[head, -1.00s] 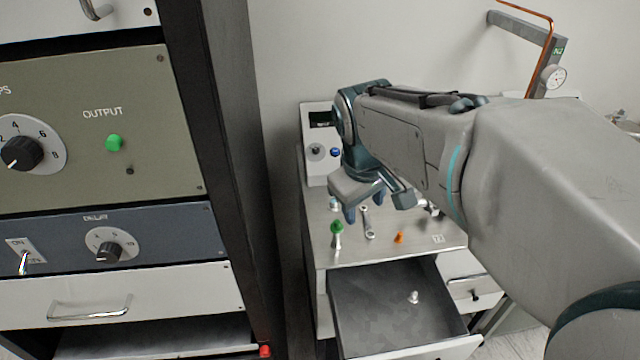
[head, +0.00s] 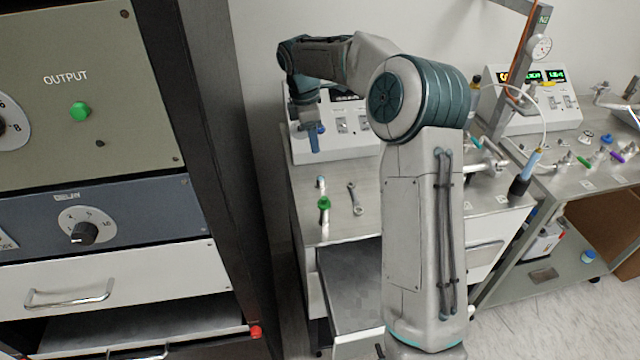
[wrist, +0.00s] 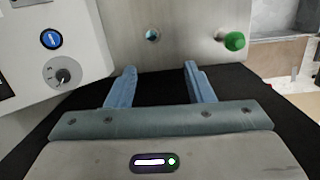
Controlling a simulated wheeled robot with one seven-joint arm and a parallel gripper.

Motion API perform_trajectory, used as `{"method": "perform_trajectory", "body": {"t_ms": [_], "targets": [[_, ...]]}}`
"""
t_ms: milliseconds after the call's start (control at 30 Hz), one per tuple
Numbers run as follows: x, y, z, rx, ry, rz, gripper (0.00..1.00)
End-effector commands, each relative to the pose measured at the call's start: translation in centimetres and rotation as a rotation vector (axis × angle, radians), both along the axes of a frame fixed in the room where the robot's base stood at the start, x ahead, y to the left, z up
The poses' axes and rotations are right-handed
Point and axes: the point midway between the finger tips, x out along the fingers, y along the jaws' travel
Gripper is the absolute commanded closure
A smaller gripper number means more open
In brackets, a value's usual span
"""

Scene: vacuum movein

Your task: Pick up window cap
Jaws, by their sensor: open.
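A small metal cap with a pale blue face (head: 320,182), which looks like the window cap, stands on the metal cart top (head: 338,226) near its left side. In the wrist view the cap (wrist: 152,35) is beyond the fingertips, roughly centred between them and apart from them. My gripper (head: 315,140) points down above the back left of the cart top, by the instrument box. Its two blue fingers (wrist: 158,70) are spread open with nothing between them.
A green-topped piece (head: 323,204) stands close to the cap, also in the wrist view (wrist: 234,41). A wrench (head: 355,198) lies to the right. The instrument box (head: 346,124) stands behind, an open drawer (head: 348,275) is below, and a dark rack (head: 205,150) rises at left.

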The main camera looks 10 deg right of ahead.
Motion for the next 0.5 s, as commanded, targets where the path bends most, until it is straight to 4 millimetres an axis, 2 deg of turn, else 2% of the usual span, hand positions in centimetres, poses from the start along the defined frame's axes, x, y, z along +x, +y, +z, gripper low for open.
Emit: {"method": "perform_trajectory", "body": {"t_ms": [100,267,500], "targets": [[1.1,-0.3,-1.1,0.012,0.017,0.037,0.52],[1.5,-0.6,-2.2,0.016,0.025,0.057,0.52],[1.5,-1.2,-6.6,0.015,0.027,0.058,0.52]]}}
